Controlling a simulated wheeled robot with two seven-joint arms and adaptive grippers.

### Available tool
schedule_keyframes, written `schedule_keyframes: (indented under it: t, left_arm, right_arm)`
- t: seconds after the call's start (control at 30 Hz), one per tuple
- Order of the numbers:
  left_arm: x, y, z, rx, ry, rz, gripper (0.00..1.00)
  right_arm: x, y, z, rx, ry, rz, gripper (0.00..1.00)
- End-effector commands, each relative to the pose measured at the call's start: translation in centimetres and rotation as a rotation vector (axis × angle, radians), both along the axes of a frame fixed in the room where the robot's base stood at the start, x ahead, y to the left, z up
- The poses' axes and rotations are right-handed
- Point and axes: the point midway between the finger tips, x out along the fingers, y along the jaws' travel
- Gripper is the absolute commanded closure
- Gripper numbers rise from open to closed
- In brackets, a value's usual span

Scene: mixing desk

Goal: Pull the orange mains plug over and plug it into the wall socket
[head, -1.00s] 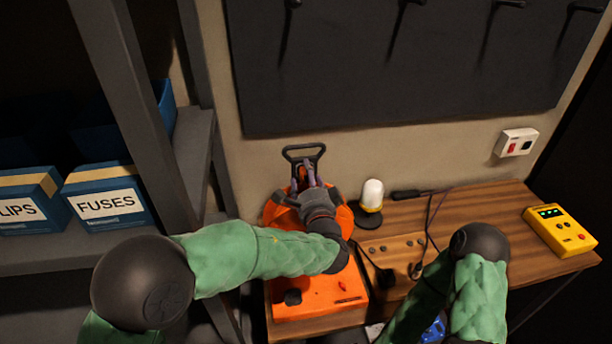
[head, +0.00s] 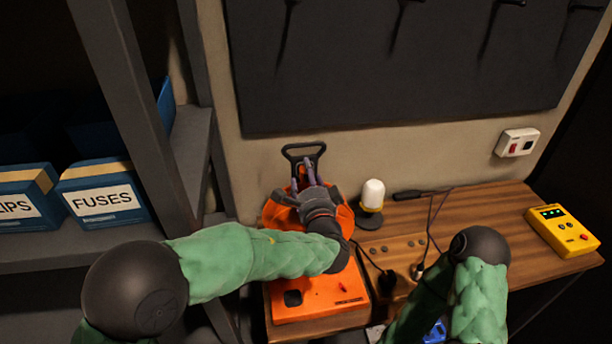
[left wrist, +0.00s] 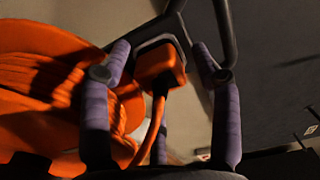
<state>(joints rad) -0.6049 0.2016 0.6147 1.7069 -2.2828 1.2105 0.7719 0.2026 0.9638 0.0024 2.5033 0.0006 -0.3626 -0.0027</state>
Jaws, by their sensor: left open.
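The orange mains plug (left wrist: 160,64) shows in the left wrist view, with its orange cable hanging below it. It sits by the black handle frame of the orange cable reel (head: 277,213). My left gripper (head: 308,176) is open at the reel. In the left wrist view the fingers of my left gripper (left wrist: 160,70) stand on either side of the plug, with visible gaps. The white wall socket (head: 517,143) with a red switch is on the wall at the right. My right arm shows at the bottom right, but its gripper is hidden.
A white-domed lamp (head: 373,194) stands right of the reel. A yellow meter (head: 561,232) lies at the desk's right. Black plugs with leads (head: 388,280) are at the desk's front. Shelves with a FUSES box (head: 102,195) stand left. The desk between lamp and meter is mostly clear.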

Motion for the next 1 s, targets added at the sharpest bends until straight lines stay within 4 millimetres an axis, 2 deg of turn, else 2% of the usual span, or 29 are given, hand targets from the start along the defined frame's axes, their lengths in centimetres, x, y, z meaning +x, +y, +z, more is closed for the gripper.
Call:
schedule_keyframes:
  t: [0.13,0.3,0.37,0.57,1.0]
  left_arm:
    - [0.0,0.0,0.0,0.000,0.000,0.000,0.37]
    - [0.0,0.0,0.0,0.000,0.000,0.000,0.85]
    - [0.0,0.0,0.0,0.000,0.000,0.000,1.00]
    - [-0.1,0.0,0.0,0.000,-0.001,0.000,1.00]
    - [-1.5,-0.4,0.0,0.000,-0.001,-0.002,1.00]
  right_arm:
    - [0.0,0.0,0.0,0.000,0.000,0.000,0.60]
    - [0.0,0.0,0.0,0.000,0.000,0.000,0.60]
    - [0.0,0.0,0.0,0.000,0.000,0.000,0.60]
    - [0.0,0.0,0.0,0.000,0.000,0.000,0.60]
    - [0.0,0.0,-0.9,0.000,0.000,0.000,0.60]
